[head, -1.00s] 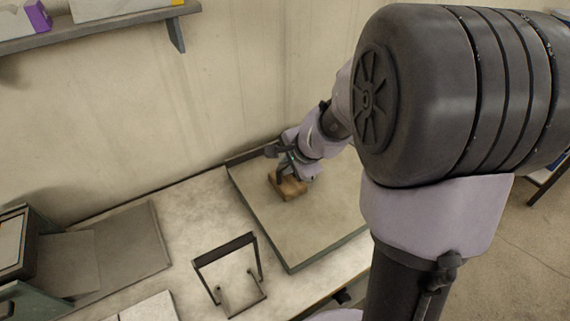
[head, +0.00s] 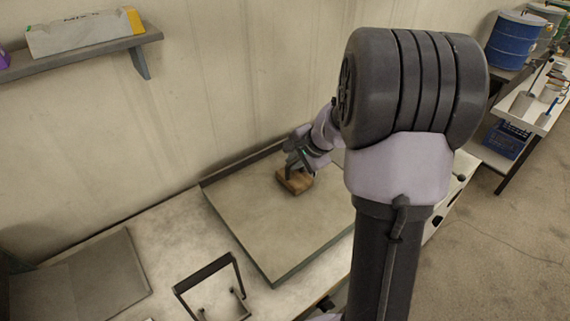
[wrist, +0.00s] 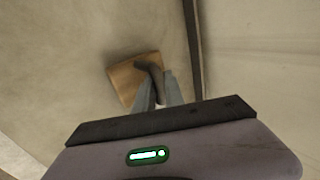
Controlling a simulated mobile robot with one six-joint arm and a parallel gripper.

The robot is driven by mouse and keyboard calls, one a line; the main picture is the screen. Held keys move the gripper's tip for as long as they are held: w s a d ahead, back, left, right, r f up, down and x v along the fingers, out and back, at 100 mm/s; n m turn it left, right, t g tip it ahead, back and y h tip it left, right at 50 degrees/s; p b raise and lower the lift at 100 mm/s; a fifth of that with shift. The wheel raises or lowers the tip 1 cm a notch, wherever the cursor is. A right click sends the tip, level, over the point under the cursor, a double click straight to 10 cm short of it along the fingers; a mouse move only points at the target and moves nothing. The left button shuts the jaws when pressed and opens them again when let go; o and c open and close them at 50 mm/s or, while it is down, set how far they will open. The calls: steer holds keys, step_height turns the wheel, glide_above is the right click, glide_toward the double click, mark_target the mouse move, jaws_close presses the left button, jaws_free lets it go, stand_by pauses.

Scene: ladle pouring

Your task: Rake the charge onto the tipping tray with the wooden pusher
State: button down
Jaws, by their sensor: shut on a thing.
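The wooden pusher (head: 295,182) is a brown block with a dark curved handle. It is over the far part of a large grey board with a raised dark back edge (head: 235,215); I cannot tell whether it touches the board. My gripper (head: 291,166) is shut on the pusher's handle from above. In the wrist view, the fingers of my gripper (wrist: 160,88) close at the dark handle and the wooden block (wrist: 127,80) shows beyond them. No charge can be made out on the board. I cannot tell which thing is the tipping tray.
A dark frame with an upright handle (head: 205,272) stands on the pale bench left of the board. A flat grey plate (head: 85,275) lies farther left. A wall shelf (head: 80,52) holds a box. A side table with containers and a blue drum (head: 515,42) are at the right.

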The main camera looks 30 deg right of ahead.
steer(key=d+p, duration=0.3)
steer(key=d, duration=0.5)
steer(key=w+d+p, duration=0.1)
steer(key=d+p, duration=0.2)
steer(key=d, duration=0.6)
steer(key=w+d+p, duration=0.1)
steer(key=d+p, duration=0.2)
steer(key=d, duration=0.5)
steer(key=shift+d+r, duration=0.1)
steer(key=shift+d, duration=0.1)
steer(key=shift+s+a+b, duration=0.1)
steer(key=shift+a+b, duration=0.45)
steer(key=shift+a, duration=0.35)
step_height(320, 180, up, 7)
steer(key=p, duration=0.3)
steer(key=shift+a, duration=0.45)
